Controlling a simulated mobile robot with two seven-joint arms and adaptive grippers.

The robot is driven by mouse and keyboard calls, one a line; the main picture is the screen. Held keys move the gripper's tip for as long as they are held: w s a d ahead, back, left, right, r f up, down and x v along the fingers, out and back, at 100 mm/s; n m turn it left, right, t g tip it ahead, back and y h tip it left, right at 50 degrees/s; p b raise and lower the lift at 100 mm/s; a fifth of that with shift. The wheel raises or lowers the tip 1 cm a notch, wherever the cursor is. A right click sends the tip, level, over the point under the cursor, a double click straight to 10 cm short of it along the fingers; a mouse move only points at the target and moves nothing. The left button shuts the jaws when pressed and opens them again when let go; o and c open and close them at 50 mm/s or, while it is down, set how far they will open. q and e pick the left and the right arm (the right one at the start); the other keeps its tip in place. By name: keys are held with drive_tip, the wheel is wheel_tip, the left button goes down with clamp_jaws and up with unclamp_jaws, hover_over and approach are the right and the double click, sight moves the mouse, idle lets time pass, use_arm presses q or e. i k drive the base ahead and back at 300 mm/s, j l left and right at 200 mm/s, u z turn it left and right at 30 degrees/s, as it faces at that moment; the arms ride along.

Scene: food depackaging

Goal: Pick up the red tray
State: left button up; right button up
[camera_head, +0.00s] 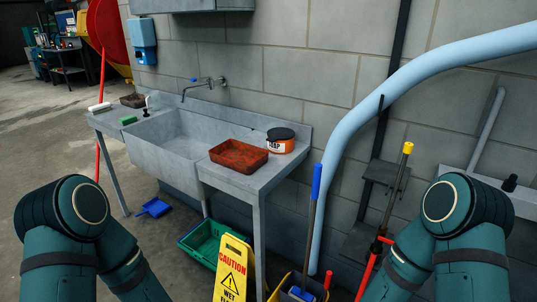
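The red tray (239,155) is a shallow rectangular tray with dark, dirty-looking marks inside. It rests on the right-hand counter of the grey sink unit (228,181), next to an orange soap tub (281,141) with a dark lid. The tray is apart from both of my arms. My two teal arms show at the lower left and lower right of the picture. Both grippers are out of view, so I cannot see their fingers. Nothing covers the tray.
A yellow caution wet floor sign (233,272) and a green crate (203,241) stand below the counter. A blue-handled mop (316,185) and a yellow-topped pole (396,190) stand to the right. A pale blue pipe (345,135) runs along the wall. A faucet (198,86) overhangs the basin.

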sight(244, 159)
drive_tip(key=i+j+z, duration=0.2)
drive_tip(key=j+z, duration=0.3)
drive_tip(key=i+j+z, duration=0.15)
drive_tip(key=j+z, duration=0.85)
drive_tip(key=j, duration=0.15)
